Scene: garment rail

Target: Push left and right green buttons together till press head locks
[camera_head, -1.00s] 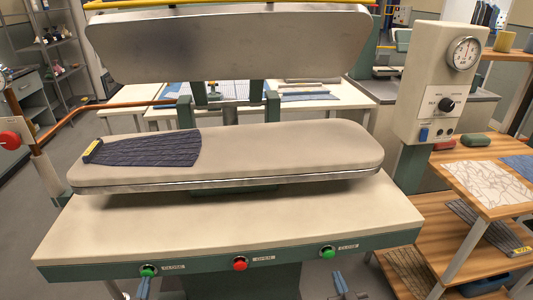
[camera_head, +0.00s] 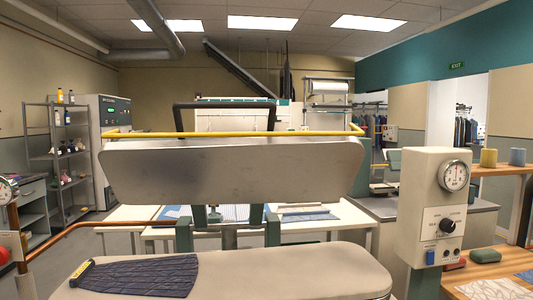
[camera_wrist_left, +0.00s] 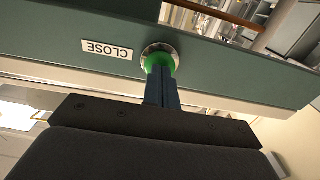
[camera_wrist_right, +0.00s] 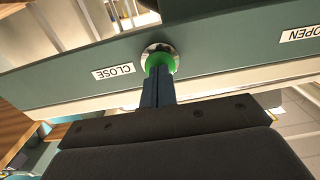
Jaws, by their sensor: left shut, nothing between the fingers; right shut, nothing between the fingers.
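The press head (camera_head: 235,172) is a grey slab with a yellow bar, raised above the padded press bed (camera_head: 300,275) in the head view. A dark pleated garment (camera_head: 135,275) with a yellow tag lies on the bed's left part. In the left wrist view, my shut left gripper (camera_wrist_left: 161,72) has its tips at one green button (camera_wrist_left: 160,60), beside a CLOSE label. In the right wrist view, my shut right gripper (camera_wrist_right: 158,72) has its tips at the other green button (camera_wrist_right: 159,60), beside another CLOSE label. The tips look touching; button depth cannot be told. The head view shows neither gripper.
A control box (camera_head: 437,205) with gauge and knob stands right of the press. A wooden shelf (camera_head: 490,280) is at the lower right. A copper pipe (camera_head: 90,228) runs at the left. Tables stand behind the press.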

